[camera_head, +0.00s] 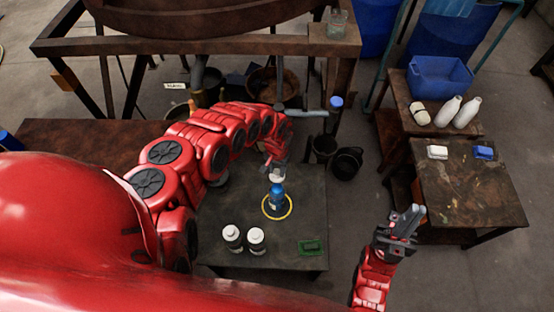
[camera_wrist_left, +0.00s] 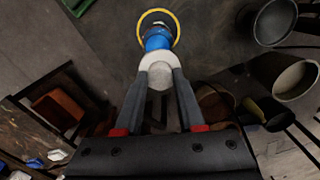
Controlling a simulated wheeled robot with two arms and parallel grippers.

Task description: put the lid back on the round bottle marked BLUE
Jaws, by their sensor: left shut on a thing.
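The round blue bottle (camera_head: 276,198) stands upright inside a yellow ring (camera_head: 289,211) on the dark table; it also shows in the left wrist view (camera_wrist_left: 157,40). My left gripper (camera_head: 275,168) is shut on a white lid (camera_wrist_left: 160,76), which also shows in the head view (camera_head: 277,178). The lid is at the top of the bottle; I cannot tell whether it touches the bottle or hangs just above it. Any marking on the bottle is too small to read. My right gripper (camera_head: 408,222) is away from the table, to the right; its jaw gap is unclear.
A shelf at right holds a blue crate (camera_head: 439,79) and white bottles. Dark buckets (camera_head: 347,162) sit on the floor behind the table.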

